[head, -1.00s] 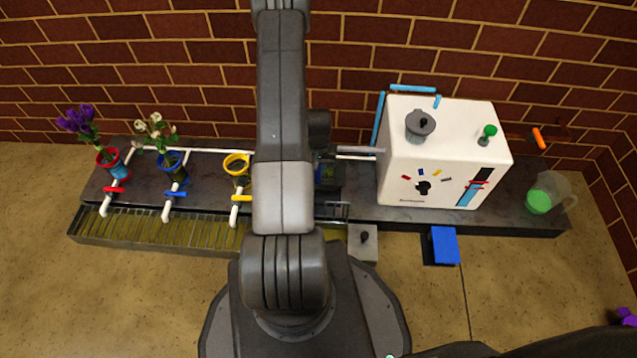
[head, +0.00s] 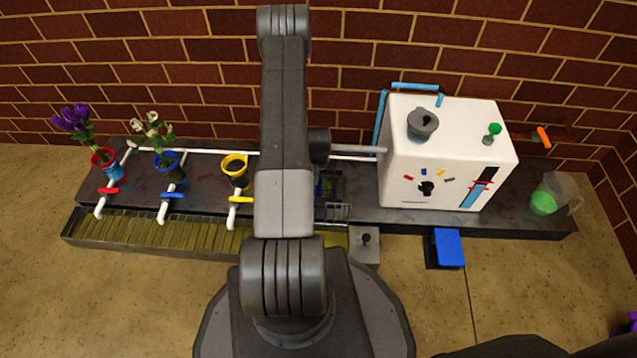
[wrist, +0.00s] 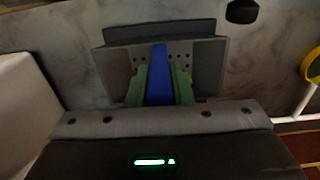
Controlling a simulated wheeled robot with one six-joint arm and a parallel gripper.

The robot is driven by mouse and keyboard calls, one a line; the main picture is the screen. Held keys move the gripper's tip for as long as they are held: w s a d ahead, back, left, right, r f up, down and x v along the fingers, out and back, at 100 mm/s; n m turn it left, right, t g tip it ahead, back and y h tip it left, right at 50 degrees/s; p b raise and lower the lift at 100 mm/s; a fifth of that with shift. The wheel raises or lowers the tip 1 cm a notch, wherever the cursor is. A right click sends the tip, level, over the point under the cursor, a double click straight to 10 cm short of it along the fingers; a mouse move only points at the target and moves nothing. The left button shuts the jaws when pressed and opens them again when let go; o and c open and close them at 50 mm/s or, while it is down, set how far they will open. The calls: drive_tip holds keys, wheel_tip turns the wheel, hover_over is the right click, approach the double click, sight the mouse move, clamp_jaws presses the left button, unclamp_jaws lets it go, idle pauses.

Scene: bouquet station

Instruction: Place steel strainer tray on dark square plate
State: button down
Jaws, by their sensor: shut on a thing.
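My gripper (wrist: 160,90) has green finger pads closed on a blue upright grip (wrist: 158,72) in the wrist view. Behind the grip is a grey metal piece with small holes (wrist: 120,62), which looks like the steel strainer tray. A dark flat band (wrist: 160,32), possibly the dark square plate, lies just beyond the tray's far edge. I cannot tell whether the tray touches it or hangs above it. In the head view my arm hides the gripper and most of the tray; only a dark patch shows right of the arm.
A white machine (head: 440,150) stands right of the arm, with a grey pipe reaching toward it. A yellow-rimmed cup (head: 235,165) and two flower vases stand left. A slatted trough (head: 190,232) runs along the front. A jug (head: 552,195) stands far right.

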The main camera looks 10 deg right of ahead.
drive_tip(key=shift+f, duration=0.15)
drive_tip(key=c, duration=1.3)
unclamp_jaws()
wheel_tip(320, 180, up, 12)
drive_tip(key=p, duration=0.4)
